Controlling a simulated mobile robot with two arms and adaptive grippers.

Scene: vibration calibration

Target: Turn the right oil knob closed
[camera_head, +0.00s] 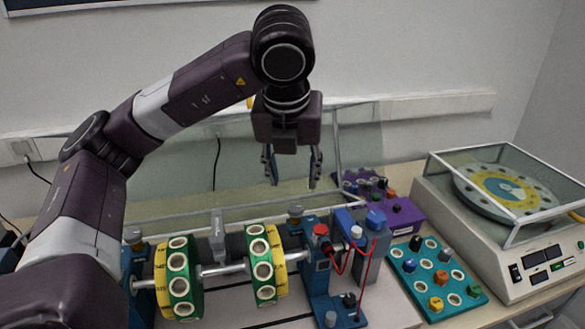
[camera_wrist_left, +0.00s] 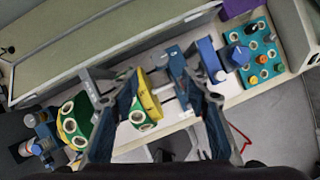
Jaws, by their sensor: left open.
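The test rig has a shaft with two green-and-yellow discs, the left disc (camera_head: 180,277) and the right disc (camera_head: 264,262), between two blue bearing stands. The left oil knob (camera_head: 132,236) sits on the left stand. My left gripper (camera_head: 293,168) points down above and behind the right knob, apart from it, with its fingers spread and nothing between them.
A teal tray of weights (camera_head: 437,280), a purple box (camera_head: 400,215) and a glass-covered turntable machine (camera_head: 500,225) lie further right. A clear raised panel (camera_head: 345,150) stands behind.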

